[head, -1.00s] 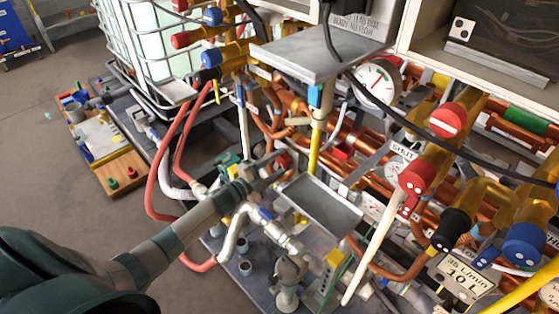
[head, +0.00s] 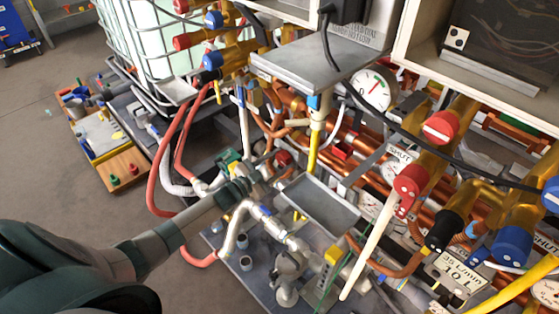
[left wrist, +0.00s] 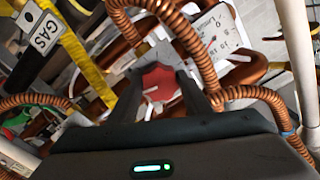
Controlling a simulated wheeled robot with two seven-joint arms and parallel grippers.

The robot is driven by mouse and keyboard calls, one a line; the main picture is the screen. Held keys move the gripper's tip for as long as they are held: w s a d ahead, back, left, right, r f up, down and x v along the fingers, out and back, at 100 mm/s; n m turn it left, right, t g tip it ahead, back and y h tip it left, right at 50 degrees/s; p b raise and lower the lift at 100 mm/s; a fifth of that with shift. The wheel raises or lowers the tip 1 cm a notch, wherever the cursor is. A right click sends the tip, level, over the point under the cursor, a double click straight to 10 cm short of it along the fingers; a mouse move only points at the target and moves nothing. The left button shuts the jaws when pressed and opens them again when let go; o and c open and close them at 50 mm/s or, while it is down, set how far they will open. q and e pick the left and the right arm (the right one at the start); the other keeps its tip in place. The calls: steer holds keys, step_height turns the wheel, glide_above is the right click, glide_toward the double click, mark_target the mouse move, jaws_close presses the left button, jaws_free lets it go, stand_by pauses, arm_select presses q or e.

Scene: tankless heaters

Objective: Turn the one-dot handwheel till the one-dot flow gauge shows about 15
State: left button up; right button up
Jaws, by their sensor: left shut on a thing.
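My left gripper (head: 268,162) reaches in among the copper pipes in the head view and is shut on a small red handwheel (head: 284,158). In the left wrist view the red handwheel (left wrist: 160,82) sits between the two dark fingers of the gripper (left wrist: 166,76), which partly cover it. I cannot tell which part this tag marks. My right gripper is not in view.
Ribbed copper hoses (left wrist: 255,95) pass close around the fingers. A metal tray (head: 318,205) and a grey shelf (head: 315,62) are near the gripper. A large round gauge (head: 372,90) and red-capped valves (head: 441,126) stand at the right. Open floor (head: 50,190) lies at the left.

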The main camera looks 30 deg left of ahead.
arm_select(q)
steer(key=shift+f, duration=0.1)
stand_by(0.3)
steer(key=o, duration=1.1)
steer(key=shift+c, duration=0.2)
steer(key=shift+s, duration=0.1)
steer(key=b+v, duration=0.1)
steer(key=v, duration=1.6)
steer(key=shift+a, duration=0.15)
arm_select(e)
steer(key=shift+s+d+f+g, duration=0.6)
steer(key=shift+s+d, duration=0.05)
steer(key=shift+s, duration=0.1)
arm_select(q)
steer(key=shift+s, duration=0.1)
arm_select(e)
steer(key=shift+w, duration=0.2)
